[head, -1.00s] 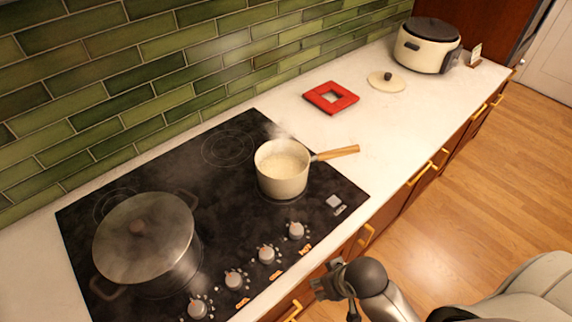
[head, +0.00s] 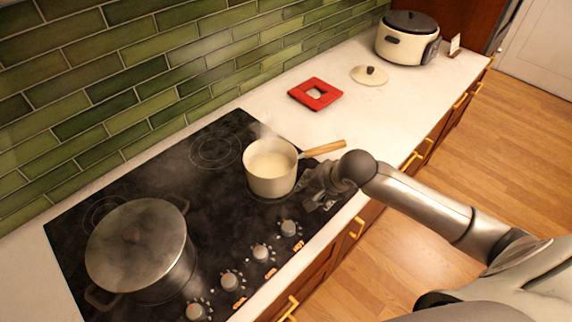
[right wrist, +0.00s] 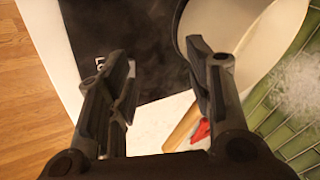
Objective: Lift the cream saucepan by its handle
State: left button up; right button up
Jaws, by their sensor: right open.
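The cream saucepan (head: 270,183) stands upright on the dark cooktop, with pale contents and steam rising. Its wooden handle (head: 325,148) points right, over the white counter. My right gripper (head: 312,188) is open and empty, beside the pan and on the near side of the handle. In the right wrist view its two fingers (right wrist: 160,78) are spread with nothing between them. The saucepan (right wrist: 272,45) shows there at upper right, and the handle (right wrist: 182,130) is partly hidden behind the right finger. My left gripper is not in view.
A large lidded pot (head: 140,245) steams on the cooktop (head: 225,215) at left. Knobs line the front edge. A red trivet (head: 315,93), a cream lid (head: 370,75) and a rice cooker (head: 407,40) are further along the counter. The tiled wall closes the back.

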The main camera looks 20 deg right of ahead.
aim_at(328, 146)
jog(key=w+d+r+m+h, duration=0.1)
jog(key=w+d+r+m, duration=0.6)
jog(key=d, duration=0.4)
jog(key=shift+m+t, duration=0.4)
jog(key=shift+m, duration=0.3)
jog(key=p+x, duration=0.1)
jog(key=x, duration=0.3)
jog(key=shift+w+f+p, duration=0.1)
jog(key=shift+p, duration=0.2)
jog(key=shift+w+f+p, duration=0.2)
jog(key=shift+f+p, duration=0.1)
jog(key=shift+p, duration=0.15)
jog(key=p+x, duration=0.1)
jog(key=x, duration=0.3)
jog(key=shift+p, duration=0.3)
jog(key=shift+f, duration=0.25)
grip_shut()
jog(key=shift+w+r, duration=0.15)
jog(key=shift+w, duration=0.05)
